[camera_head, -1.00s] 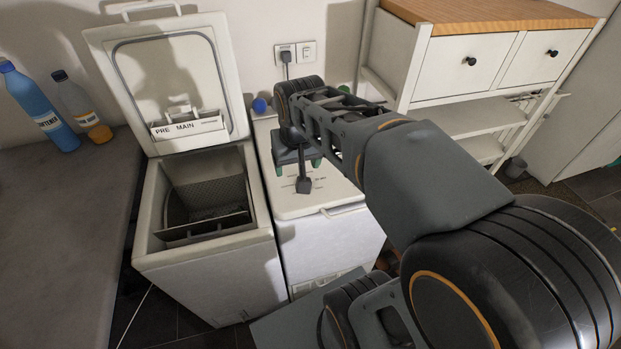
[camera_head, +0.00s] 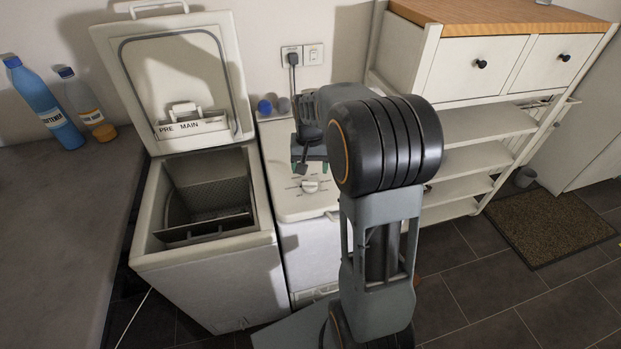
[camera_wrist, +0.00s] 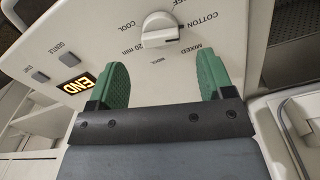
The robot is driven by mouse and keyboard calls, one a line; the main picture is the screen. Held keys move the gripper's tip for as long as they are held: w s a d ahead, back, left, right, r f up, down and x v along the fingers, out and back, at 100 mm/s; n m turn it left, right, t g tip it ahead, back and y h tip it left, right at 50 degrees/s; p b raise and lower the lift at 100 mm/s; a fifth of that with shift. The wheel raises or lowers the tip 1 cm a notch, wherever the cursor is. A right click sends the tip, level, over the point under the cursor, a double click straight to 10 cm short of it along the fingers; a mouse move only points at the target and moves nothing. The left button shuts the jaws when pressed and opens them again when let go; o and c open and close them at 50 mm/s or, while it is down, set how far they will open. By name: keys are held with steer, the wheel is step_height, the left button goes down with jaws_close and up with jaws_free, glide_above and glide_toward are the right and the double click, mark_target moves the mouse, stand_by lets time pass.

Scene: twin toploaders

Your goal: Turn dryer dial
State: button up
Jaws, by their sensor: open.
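The dryer (camera_head: 312,245) is the closed white toploader right of the open one. Its white dial (camera_head: 310,186) sits on the top panel. In the wrist view the dial (camera_wrist: 160,27) is ringed by printed labels such as COTTON, MIXED, COOL and 20 min. My gripper (camera_head: 309,166) is over the dryer top, just behind the dial in the head view. In the wrist view my gripper (camera_wrist: 161,75) has its two green fingers wide apart and empty. The dial lies beyond the fingertips, roughly midway between them, and no finger appears to touch it.
The open washer (camera_head: 163,235) stands left with its lid (camera_head: 183,60) raised. A lit END display (camera_wrist: 76,84) and buttons are on the dryer panel. A blue bottle (camera_head: 45,105) stands on the grey counter. A shelf unit (camera_head: 480,130) is at right.

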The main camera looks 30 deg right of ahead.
mark_target(310, 181)
steer(key=shift+f, duration=2.65)
steer(key=shift+c, duration=0.2)
